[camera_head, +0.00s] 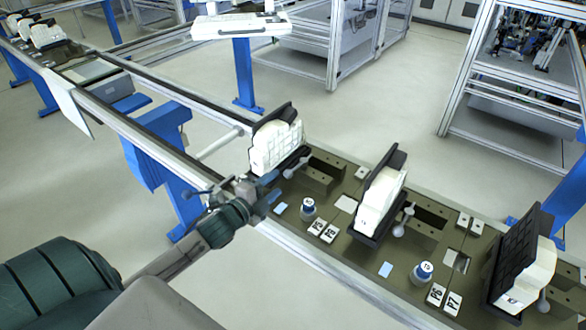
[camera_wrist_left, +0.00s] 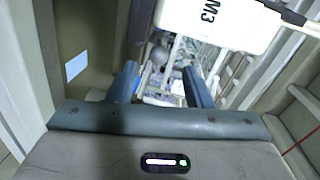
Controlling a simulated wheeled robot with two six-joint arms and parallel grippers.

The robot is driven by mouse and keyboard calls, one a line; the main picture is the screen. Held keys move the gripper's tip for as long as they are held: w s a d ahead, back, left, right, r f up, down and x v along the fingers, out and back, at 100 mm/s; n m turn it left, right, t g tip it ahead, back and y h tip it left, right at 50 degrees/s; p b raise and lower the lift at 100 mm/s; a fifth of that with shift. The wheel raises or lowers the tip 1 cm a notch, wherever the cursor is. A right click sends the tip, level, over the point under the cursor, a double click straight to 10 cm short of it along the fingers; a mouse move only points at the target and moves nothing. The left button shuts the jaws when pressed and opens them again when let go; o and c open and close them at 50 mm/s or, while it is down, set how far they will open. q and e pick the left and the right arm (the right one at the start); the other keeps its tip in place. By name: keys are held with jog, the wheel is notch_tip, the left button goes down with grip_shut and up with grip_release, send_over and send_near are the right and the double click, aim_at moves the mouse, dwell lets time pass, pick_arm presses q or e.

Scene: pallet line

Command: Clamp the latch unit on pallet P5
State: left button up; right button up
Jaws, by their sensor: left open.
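The nearest latch unit on the left is a white ribbed block (camera_head: 275,147) in a black upright bracket (camera_head: 262,124), on an olive pallet plate (camera_head: 268,222). In the left wrist view a white block (camera_wrist_left: 215,22) marked M3 fills the top. A grey ball-ended lever (camera_head: 291,167) stands by the block's foot. My left gripper (camera_head: 272,184) is open at the plate's left edge, just short of the lever. In the wrist view a blurred grey knob (camera_wrist_left: 160,55) shows beyond and between its fingers (camera_wrist_left: 158,82). The number plates (camera_head: 322,230) there are too small to read surely. My right gripper is out of view.
Two more white blocks in black brackets (camera_head: 380,200) (camera_head: 523,270) stand to the right, with levers beside them. Blue-capped round posts (camera_head: 308,206) (camera_head: 423,272) rise from the plate. The conveyor rail (camera_head: 185,140) runs up left.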

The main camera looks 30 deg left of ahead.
aim_at(292, 171)
pick_arm(q)
jog(key=shift+w+d, duration=0.15)
jog(key=shift+w, duration=1.1)
jog(key=w, duration=0.5)
jog(key=shift+d+f+p, duration=0.2)
jog(key=shift+f+p, duration=0.15)
jog(key=shift+f, duration=0.05)
jog(key=shift+w+f, duration=0.1)
jog(key=shift+w, duration=0.55)
grip_shut()
jog(key=shift+d+f, duration=0.1)
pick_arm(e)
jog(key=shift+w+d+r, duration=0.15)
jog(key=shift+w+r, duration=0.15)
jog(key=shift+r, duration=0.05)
